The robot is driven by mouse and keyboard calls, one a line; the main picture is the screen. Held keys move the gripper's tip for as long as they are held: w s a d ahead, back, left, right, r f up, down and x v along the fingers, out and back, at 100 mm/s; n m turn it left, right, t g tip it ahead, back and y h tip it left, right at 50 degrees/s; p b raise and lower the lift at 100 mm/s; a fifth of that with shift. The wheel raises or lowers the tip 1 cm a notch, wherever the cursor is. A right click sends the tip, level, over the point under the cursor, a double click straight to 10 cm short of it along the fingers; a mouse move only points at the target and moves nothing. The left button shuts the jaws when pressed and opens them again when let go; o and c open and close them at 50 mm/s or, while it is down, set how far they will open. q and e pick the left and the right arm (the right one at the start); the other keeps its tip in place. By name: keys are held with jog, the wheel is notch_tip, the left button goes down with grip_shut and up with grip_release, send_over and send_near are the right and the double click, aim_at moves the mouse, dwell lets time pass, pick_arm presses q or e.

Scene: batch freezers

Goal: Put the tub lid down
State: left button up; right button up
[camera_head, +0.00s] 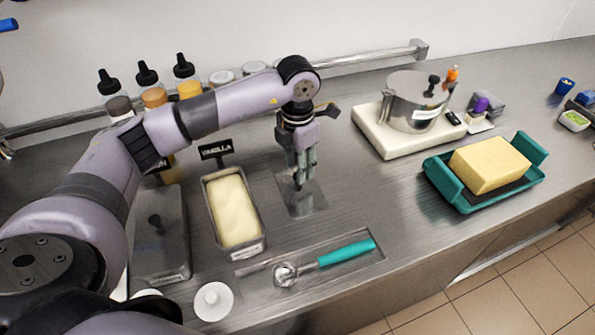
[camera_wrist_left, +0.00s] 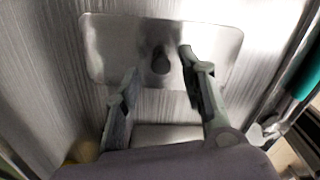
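The tub lid (camera_head: 309,204) is a flat steel rectangle with a dark knob, lying on the steel counter to the right of the open vanilla tub (camera_head: 261,248). My left gripper (camera_head: 303,172) points down right over the lid. In the left wrist view the lid (camera_wrist_left: 108,48) lies flat beyond the fingers. Its dark knob (camera_wrist_left: 161,62) shows in the gap between the spread fingertips, and I cannot tell whether they touch it. The left gripper (camera_wrist_left: 158,68) is open. My right gripper is not in view.
A lidded steel tub (camera_head: 172,259) stands left of the vanilla tub. A teal-handled scoop (camera_head: 345,254) lies in front of the lid. A white scale (camera_head: 385,145) with a steel pot (camera_head: 405,105) and a teal tray (camera_head: 447,180) holding a yellow block (camera_head: 490,165) are at right.

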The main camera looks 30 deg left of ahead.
pick_arm(q)
notch_tip(320, 180, up, 10)
jog(key=b, duration=0.1)
jog(key=shift+f+b, duration=0.15)
jog(key=shift+b, duration=0.25)
